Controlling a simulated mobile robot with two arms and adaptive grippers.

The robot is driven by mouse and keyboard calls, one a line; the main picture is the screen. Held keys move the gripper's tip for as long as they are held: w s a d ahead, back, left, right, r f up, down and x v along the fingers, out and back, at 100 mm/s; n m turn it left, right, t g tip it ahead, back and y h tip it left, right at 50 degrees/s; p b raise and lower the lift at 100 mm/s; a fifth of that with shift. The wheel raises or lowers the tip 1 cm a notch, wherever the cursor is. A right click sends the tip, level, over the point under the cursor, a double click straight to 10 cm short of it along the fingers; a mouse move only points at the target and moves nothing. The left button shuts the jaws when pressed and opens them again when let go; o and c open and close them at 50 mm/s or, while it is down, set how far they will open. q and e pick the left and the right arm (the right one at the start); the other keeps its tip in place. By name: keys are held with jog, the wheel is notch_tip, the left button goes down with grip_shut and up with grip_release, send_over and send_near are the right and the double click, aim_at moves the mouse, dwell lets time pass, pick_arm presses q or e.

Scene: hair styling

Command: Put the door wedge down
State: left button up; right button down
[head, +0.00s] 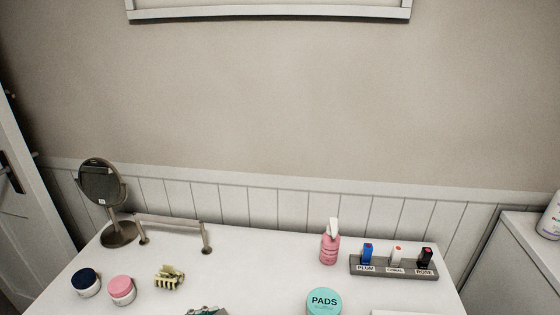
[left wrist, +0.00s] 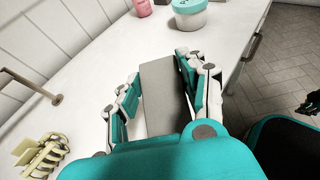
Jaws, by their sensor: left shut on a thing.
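The door wedge (left wrist: 163,92) is a grey, block-like piece between the teal and white fingers of my left gripper (left wrist: 160,82) in the left wrist view. The gripper is shut on it, above the white table (left wrist: 105,78). I cannot tell the exact gap between wedge and tabletop. In the head view only a small teal bit of my left gripper (head: 207,311) shows at the bottom edge, and the wedge is not seen there.
On the table (head: 245,275) stand a round mirror (head: 101,187), a low rail (head: 172,223), two jars (head: 86,283), a yellow hair claw (head: 169,277), a pink bottle (head: 330,247), a PADS tub (head: 323,302) and a lipstick rack (head: 393,268). The table's middle is clear.

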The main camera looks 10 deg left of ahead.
pick_arm(q)
jog(key=shift+m+h, duration=0.3)
jog(key=r, duration=0.2)
jog(key=r+p, duration=0.1)
jog(key=r, duration=0.1)
jog(key=w+r, duration=0.1)
jog(key=r, duration=0.2)
jog(key=shift+r, duration=0.1)
jog(key=shift+m+g+h, duration=0.3)
jog(key=shift+m+g, duration=0.2)
jog(key=shift+g, duration=0.3)
jog(key=r, duration=0.1)
jog(key=s+a+r+p, duration=0.1)
jog(key=r, duration=0.1)
jog(key=s+r, duration=0.1)
jog(key=shift+a+r, duration=0.15)
jog(key=shift+a, duration=0.15)
jog(key=shift+r, duration=0.1)
